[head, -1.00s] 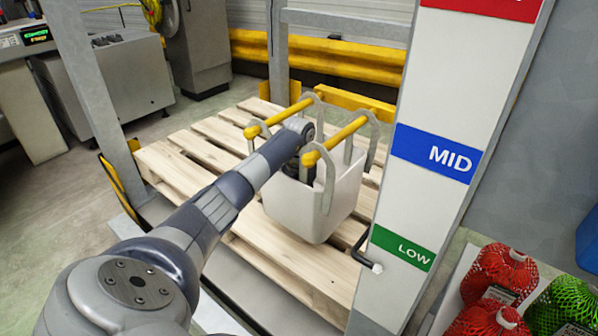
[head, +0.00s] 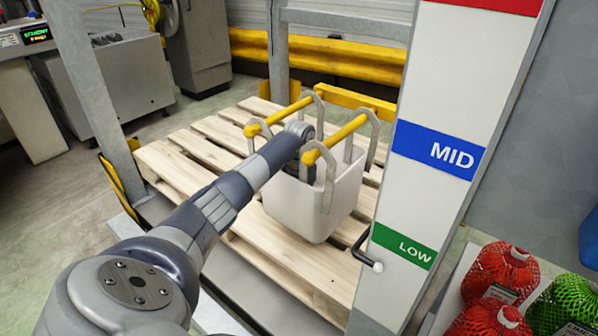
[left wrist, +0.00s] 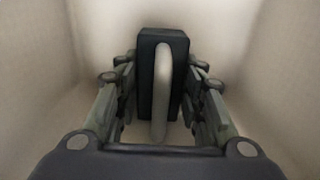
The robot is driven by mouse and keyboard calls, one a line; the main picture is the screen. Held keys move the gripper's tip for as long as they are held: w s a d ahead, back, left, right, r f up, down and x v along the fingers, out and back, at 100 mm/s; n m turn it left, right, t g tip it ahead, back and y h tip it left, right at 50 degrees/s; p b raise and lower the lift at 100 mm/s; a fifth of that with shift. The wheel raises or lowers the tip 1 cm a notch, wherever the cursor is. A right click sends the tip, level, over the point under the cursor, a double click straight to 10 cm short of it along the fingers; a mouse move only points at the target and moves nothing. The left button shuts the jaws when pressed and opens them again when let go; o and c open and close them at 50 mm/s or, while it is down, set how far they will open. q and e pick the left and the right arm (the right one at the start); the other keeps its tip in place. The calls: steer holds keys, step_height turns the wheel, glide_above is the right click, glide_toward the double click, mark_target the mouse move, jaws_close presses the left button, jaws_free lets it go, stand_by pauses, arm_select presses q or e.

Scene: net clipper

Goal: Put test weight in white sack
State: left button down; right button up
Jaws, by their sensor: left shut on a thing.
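The white sack (head: 305,208) hangs open by grey loops from two yellow bars (head: 336,138) above a wooden pallet. My left arm reaches down into the sack's mouth between the bars, so the sack hides the gripper in the head view. In the left wrist view my left gripper (left wrist: 160,105) is shut on the test weight (left wrist: 148,72), a dark block with a pale handle along its top. The sack's pale walls (left wrist: 35,80) surround gripper and weight. Whether the weight touches the sack's bottom I cannot tell. My right gripper is in neither view.
The pallet (head: 268,262) lies under the sack. A white post (head: 405,225) with MID and LOW labels stands right of it, with a dark crank handle. Red netted bags (head: 500,275) lie at the lower right. A grey frame post (head: 85,75) stands at the left.

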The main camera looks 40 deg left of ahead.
arm_select(q)
steer(key=c, duration=1.1)
jaws_free()
steer(key=shift+o, duration=0.2)
steer(key=shift+r, duration=0.1)
steer(key=shift+r, duration=0.1)
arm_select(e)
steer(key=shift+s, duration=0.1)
arm_select(q)
steer(key=shift+r+p, duration=0.35)
steer(key=shift+r, duration=0.3)
step_height(320, 180, up, 8)
steer(key=shift+r+p, duration=0.1)
steer(key=shift+p, duration=0.85)
step_height(320, 180, up, 2)
steer(key=shift+r, duration=0.25)
steer(key=shift+r+p, duration=0.3)
steer(key=shift+r, duration=0.2)
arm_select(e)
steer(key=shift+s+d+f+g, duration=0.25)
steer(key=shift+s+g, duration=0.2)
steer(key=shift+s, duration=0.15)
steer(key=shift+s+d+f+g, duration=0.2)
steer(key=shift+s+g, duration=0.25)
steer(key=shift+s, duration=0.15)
